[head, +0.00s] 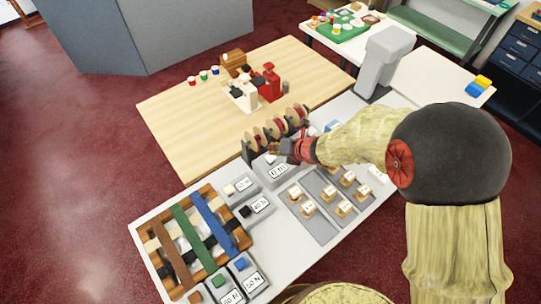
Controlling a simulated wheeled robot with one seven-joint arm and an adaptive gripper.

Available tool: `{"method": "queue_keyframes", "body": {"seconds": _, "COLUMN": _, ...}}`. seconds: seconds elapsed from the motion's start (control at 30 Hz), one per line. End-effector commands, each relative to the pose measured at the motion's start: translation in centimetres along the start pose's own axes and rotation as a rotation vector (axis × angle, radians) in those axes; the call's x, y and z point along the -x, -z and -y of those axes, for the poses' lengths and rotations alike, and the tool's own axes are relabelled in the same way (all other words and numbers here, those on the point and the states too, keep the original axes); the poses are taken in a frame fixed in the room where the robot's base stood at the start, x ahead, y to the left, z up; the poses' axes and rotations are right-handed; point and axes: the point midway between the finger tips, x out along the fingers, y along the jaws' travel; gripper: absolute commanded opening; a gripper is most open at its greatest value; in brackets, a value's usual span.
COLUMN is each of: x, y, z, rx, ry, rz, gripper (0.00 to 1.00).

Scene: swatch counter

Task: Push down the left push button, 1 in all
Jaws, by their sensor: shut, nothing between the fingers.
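Several grey push-button boxes with number labels stand on the white counter (325,237). One has a white button (229,190), one a black button (245,211), one a blue button (240,264) and one a brown button (195,297). Another grey box (269,171) stands at the middle of the counter, farther back. My gripper (276,150) is shut and empty, just over or at the top of that box. Its fingers partly hide the box's top, and I cannot tell whether they touch a button. Which button is the left one is not clear.
A rack of dark red discs (275,128) stands close behind my gripper. Grey trays (311,220) with small labelled wooden blocks lie in front. A wooden frame with coloured strips (184,233) is at the left. A wooden table (190,135) lies behind.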

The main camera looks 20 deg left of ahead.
Motion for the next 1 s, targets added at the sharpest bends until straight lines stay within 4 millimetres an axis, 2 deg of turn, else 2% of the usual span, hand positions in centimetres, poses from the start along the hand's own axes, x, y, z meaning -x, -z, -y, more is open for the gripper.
{"method": "queue_keyframes", "body": {"seconds": 0.23, "x": 0.5, "y": -0.4, "z": -0.4, "rx": 0.0, "ry": 0.0, "rz": 0.001, "gripper": 0.0}}
{"method": "queue_keyframes", "body": {"seconds": 0.7, "x": 3.4, "y": -2.5, "z": -2.5, "rx": 0.0, "ry": 0.0, "rz": 0.0, "gripper": 0.0}}
{"method": "queue_keyframes", "body": {"seconds": 1.0, "x": 3.5, "y": -2.5, "z": -2.5, "rx": 0.0, "ry": 0.0, "rz": 0.0, "gripper": 0.0}}
